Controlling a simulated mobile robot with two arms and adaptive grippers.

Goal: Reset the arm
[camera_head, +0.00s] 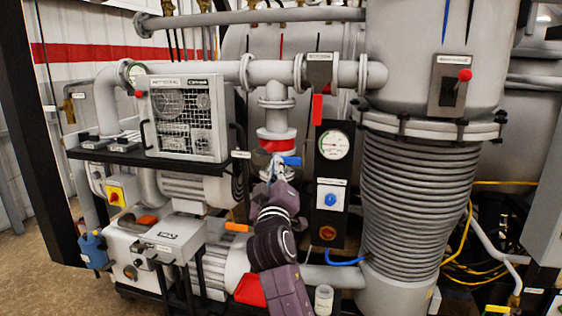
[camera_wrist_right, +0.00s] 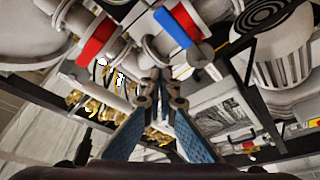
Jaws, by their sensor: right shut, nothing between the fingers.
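My right arm (camera_head: 283,275), dark purple and black, reaches up from the bottom middle of the head view. Its gripper (camera_head: 276,170) is in front of the vertical pipe, just below the red band. In the right wrist view the gripper (camera_wrist_right: 160,90) has two blue-padded fingers that converge at the tips. It is shut with nothing held. A blue valve handle (camera_head: 291,161) shows right beside the fingertips in the head view. In the wrist view the blue handle (camera_wrist_right: 174,27) is beyond the fingers; contact cannot be told. My left gripper is not in view.
A grey pump box (camera_head: 187,118) stands on a black shelf at left. A panel with a gauge (camera_head: 333,145) and a blue knob (camera_head: 330,199) is close on the arm's right. A large ribbed column (camera_head: 415,210) stands further right. Bare floor (camera_head: 40,265) shows at lower left.

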